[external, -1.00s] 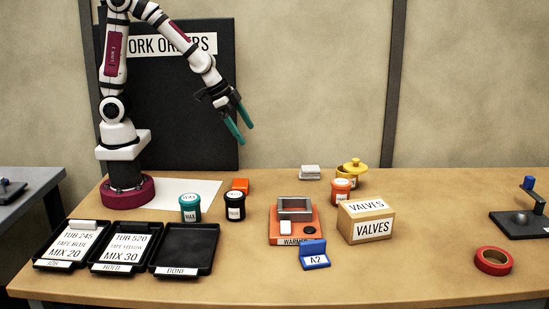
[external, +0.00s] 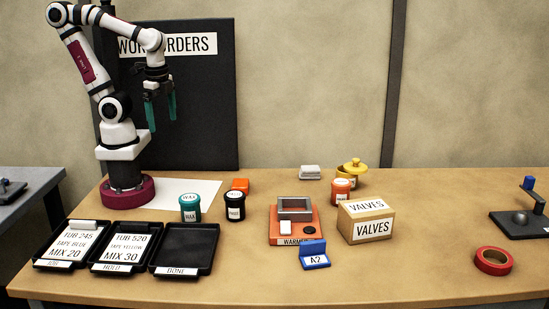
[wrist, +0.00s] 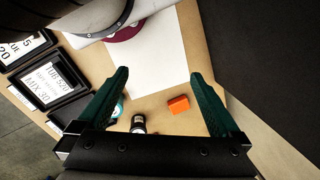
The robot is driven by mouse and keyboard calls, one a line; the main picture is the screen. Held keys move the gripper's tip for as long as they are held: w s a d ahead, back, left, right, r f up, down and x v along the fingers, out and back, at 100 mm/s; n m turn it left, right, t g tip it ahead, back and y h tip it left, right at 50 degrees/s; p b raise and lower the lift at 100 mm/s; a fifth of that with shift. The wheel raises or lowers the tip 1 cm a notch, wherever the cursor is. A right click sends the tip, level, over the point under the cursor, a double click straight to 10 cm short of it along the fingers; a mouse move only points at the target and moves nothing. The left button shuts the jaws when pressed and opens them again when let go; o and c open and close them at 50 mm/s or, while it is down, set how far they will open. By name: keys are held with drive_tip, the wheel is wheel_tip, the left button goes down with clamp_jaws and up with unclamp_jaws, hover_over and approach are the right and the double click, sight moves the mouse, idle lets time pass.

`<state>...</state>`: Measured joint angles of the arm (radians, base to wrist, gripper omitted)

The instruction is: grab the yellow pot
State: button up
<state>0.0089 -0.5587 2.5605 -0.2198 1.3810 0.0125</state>
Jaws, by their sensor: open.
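The yellow pot is not in the wrist view.
The orange jar (external: 341,189) and the VALVES box (external: 372,229) stand in front of the pot. A white block (external: 310,172) lies to its left. The orange warmer (external: 296,222), teal jar (external: 190,208), black jar (external: 235,206) and orange block (wrist: 178,104) are nearer my arm.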

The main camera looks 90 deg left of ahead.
idle(0.6)
drive_tip(key=n+t+h, duration=0.2)
drive_tip(key=n+t, duration=0.3)
drive_tip(key=t, duration=0.8)
approach(338, 169)
drive_tip(key=shift+t, duration=0.4)
drive_tip(key=x, duration=0.8)
drive_tip(key=f+x, duration=0.1)
drive_tip(key=x, duration=0.3)
drive_tip(key=shift+r, duration=0.1)
drive_tip(key=c, duration=1.5)
